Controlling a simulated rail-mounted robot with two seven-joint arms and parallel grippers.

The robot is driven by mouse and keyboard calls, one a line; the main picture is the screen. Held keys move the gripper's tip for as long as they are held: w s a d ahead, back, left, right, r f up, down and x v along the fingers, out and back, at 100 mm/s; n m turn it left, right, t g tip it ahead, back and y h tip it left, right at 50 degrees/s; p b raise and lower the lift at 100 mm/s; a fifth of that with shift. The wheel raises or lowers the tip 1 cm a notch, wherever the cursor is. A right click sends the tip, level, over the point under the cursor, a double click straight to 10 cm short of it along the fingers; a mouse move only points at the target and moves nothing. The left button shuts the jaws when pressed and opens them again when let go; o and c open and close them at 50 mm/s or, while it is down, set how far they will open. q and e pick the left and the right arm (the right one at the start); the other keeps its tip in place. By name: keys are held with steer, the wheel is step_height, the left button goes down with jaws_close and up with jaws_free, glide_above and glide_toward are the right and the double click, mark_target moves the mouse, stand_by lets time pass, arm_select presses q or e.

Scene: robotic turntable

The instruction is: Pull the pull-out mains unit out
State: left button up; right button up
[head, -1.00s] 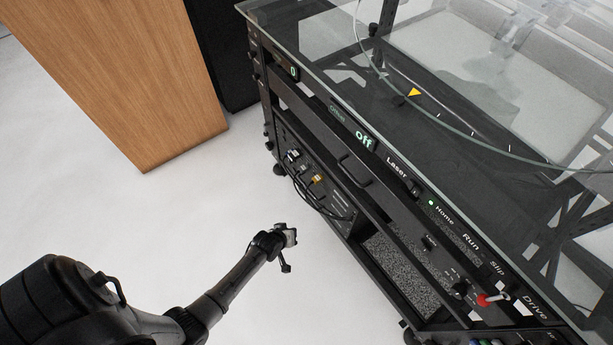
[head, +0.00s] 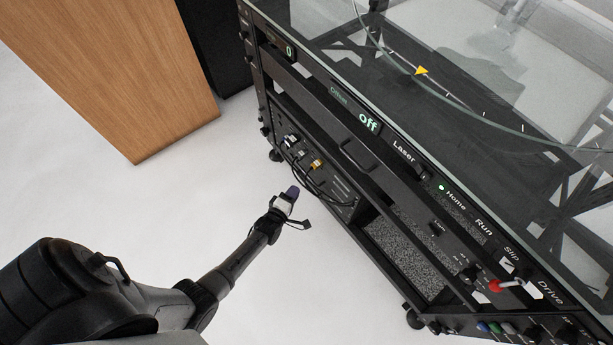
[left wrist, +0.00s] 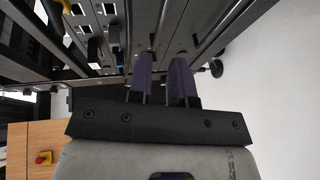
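The black rack under the glass-topped turntable fills the right of the head view. A panel with a black bar handle (head: 358,154) runs along its front, below the display strip. Lower left in the rack is a black unit with plugs and cables (head: 318,178). I cannot tell for certain which is the mains unit; neither visibly stands out from the rack. My left gripper (head: 293,191) is in front of the cabled unit, apart from it. In the left wrist view, its two purple fingers (left wrist: 162,78) have a gap between them, with nothing held. My right gripper is out of view.
A wooden cabinet (head: 130,75) stands at the upper left, with a dark box (head: 215,45) beside it. The pale floor (head: 150,205) left of the rack is clear. A red-tipped switch (head: 496,286) sits on the rack's lower right front.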

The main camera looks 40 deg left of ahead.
mark_target(307, 174)
arm_select(q)
steer(key=shift+b+x, duration=2.55)
steer(key=shift+x, duration=2.4)
steer(key=c, duration=0.3)
jaws_close()
